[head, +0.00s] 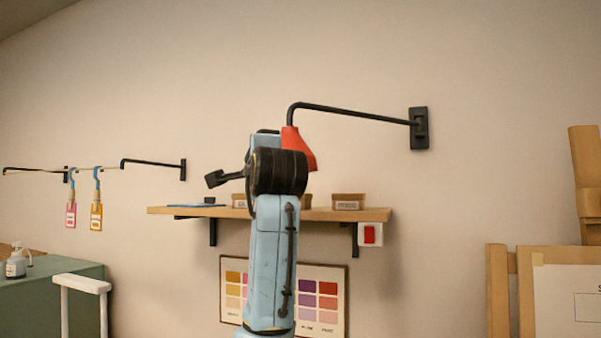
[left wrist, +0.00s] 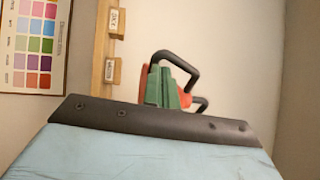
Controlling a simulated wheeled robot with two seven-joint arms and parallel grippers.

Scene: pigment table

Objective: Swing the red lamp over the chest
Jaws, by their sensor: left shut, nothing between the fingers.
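The red lamp (head: 304,150) hangs from a black swing arm (head: 355,112) that runs left from a wall bracket (head: 419,128). My left arm rises in front of it and hides part of the shade. In the left wrist view, my left gripper (left wrist: 168,88) shows green fingers shut, with nothing between them. Red parts of the lamp (left wrist: 184,98) show behind and on both sides of the fingers; I cannot tell whether they touch. In the head view the fingers are hidden behind my wrist. A green chest-like unit (head: 55,308) stands at the lower left. My right gripper is not in view.
A wooden shelf (head: 375,214) with small boxes (head: 348,201) runs behind my arm, above a colour chart (head: 328,290). A red switch (head: 370,234) is under its right end. Tags (head: 96,217) hang from a rail at left. An easel (head: 497,290) stands at right.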

